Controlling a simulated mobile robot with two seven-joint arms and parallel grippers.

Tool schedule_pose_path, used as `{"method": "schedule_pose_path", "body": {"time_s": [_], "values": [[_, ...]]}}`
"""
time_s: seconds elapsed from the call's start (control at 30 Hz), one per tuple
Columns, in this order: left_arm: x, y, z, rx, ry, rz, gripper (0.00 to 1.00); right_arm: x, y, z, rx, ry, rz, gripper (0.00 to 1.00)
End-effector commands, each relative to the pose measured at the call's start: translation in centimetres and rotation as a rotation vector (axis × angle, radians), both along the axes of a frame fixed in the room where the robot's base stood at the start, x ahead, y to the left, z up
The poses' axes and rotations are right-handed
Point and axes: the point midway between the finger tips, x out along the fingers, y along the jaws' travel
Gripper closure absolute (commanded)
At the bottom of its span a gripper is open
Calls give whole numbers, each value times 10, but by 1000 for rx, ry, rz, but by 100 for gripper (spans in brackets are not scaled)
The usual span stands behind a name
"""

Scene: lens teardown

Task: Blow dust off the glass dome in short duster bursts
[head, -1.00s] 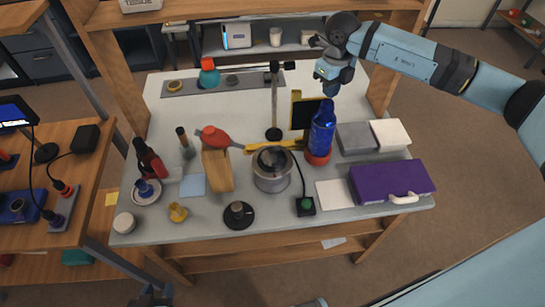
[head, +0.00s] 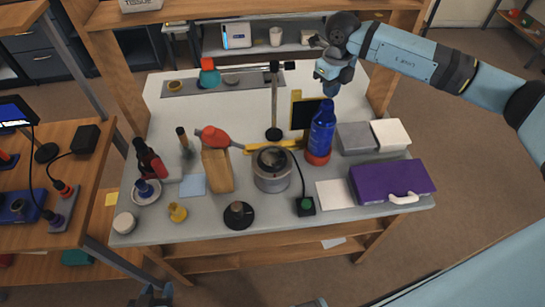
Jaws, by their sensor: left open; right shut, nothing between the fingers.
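A round metal pot (head: 272,183) stands at the middle of the table, with a dark rounded top inside its rim. I cannot tell whether this is the glass dome. A red bulb with a pointed end (head: 214,137), possibly the duster, lies at the back end of a wooden block (head: 217,170). A blue bottle (head: 322,130) stands upright on a red base right of the pot. My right gripper (head: 333,86) is shut and empty, above and behind the bottle. My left gripper (head: 150,297) is open at the bottom edge, in front of the table, mostly cut off.
A purple case (head: 390,182) and grey and white blocks (head: 357,138) fill the right side. A post (head: 274,100) with a crossbar stands behind the pot. A black round stand (head: 239,215) and a green button box (head: 305,206) are in front. Several small items crowd the left.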

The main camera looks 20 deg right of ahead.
Motion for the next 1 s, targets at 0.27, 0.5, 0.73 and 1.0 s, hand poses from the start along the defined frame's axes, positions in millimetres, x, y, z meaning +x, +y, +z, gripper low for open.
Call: {"method": "schedule_pose_path", "body": {"time_s": [0.27, 0.5, 0.73, 1.0], "values": [[0, 0, 0, 0, 0, 0, 57, 0, 0, 0, 0, 0, 0, 100], [0, 0, 8, 0, 0, 0, 57, 0, 0, 15, 0, -1, 0, 100], [0, 0, 20, 0, 0, 0, 57, 0, 0, 38, 0, -1, 0, 100], [0, 0, 25, 0, 0, 0, 57, 0, 0, 51, 0, 0, 0, 100]]}}
